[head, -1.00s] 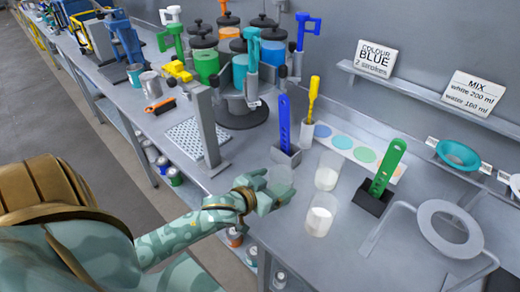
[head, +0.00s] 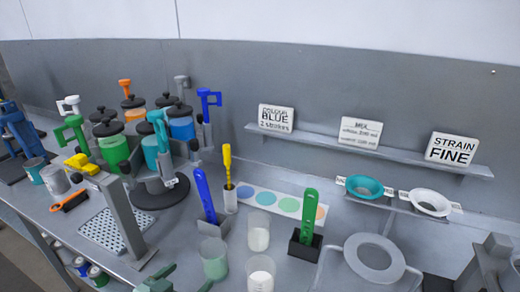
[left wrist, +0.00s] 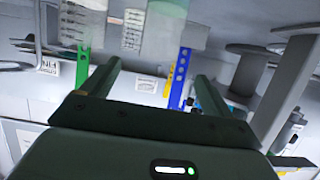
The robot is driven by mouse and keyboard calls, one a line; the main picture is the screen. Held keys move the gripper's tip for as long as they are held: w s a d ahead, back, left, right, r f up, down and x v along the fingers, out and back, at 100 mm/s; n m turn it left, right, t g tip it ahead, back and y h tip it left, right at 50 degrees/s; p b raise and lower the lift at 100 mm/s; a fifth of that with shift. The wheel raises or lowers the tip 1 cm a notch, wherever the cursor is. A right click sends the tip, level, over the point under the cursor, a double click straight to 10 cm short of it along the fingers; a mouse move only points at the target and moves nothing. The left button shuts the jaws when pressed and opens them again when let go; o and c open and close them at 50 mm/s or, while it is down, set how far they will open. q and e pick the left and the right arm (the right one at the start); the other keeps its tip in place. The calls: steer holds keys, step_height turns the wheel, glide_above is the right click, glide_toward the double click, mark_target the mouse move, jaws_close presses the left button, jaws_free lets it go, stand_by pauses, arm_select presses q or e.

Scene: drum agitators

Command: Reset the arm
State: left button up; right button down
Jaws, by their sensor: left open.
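My left gripper (head: 180,283) shows at the bottom edge of the head view, partly cut off. In the left wrist view its two dark green fingers (left wrist: 155,85) stand apart with nothing gripped between them. A pale green translucent cup (head: 214,258) stands on the bench just right of and beyond the gripper. Two cups with white contents, a farther one (head: 259,232) and a nearer one (head: 261,274), stand to its right. My right gripper is not in view.
A blue perforated paddle (head: 205,195) and a green one (head: 308,215) stand in holders. A grey upright post (head: 124,222) is left of the cups. A ring stand (head: 374,258) is at right. The drum carousel (head: 158,192) stands behind, with a sign shelf (head: 375,157) along the wall.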

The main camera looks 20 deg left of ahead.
arm_select(q)
steer(key=s+m+g+y, duration=0.6)
steer(key=s+g, duration=0.1)
steer(key=s, duration=0.2)
steer(key=s+d+f+g+h+b, duration=0.1)
steer(key=s+d+f+h, duration=0.1)
steer(key=f, duration=1.1)
steer(key=s+d+f+g+h+b, duration=0.1)
steer(key=s+d+f+g, duration=0.1)
steer(key=f, duration=1.2)
steer(key=s+f+n+g+h+b, duration=0.2)
steer(key=s+f+g, duration=0.1)
steer(key=s+f, duration=1.6)
steer(key=shift+d+n, duration=0.25)
steer(key=shift+n, duration=0.15)
steer(key=shift+f, duration=0.1)
